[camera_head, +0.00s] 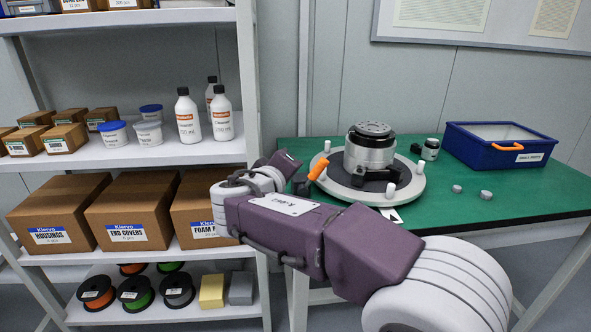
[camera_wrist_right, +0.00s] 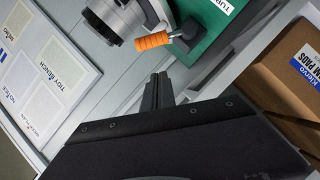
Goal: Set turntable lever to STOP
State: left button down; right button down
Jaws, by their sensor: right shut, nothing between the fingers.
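The turntable (camera_head: 412,187) is a round grey disc on the green table. A metal joint actuator (camera_head: 369,150) with a dark top stands on it, among small white posts. The lever's orange handle (camera_head: 319,168) is at the turntable's left edge and tilts up to the right. The right wrist view shows the orange handle (camera_wrist_right: 155,41) and its dark mount (camera_wrist_right: 188,32). My right gripper (camera_wrist_right: 158,82) is shut and empty, its tips apart from the handle in the picture. No STOP wording is readable. My left gripper is out of view.
A blue bin (camera_head: 490,150) with an orange handle stands on the table (camera_head: 470,178) at right. A small actuator part (camera_head: 431,149) and two grey pieces (camera_head: 471,191) lie nearby. A white shelf (camera_head: 170,155) with boxes, bottles and spools stands left, close to my right arm.

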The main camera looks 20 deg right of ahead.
jog(key=p+v, duration=0.1)
jog(key=v, duration=0.5)
jog(key=shift+s, duration=0.4)
jog(key=shift+f, duration=0.15)
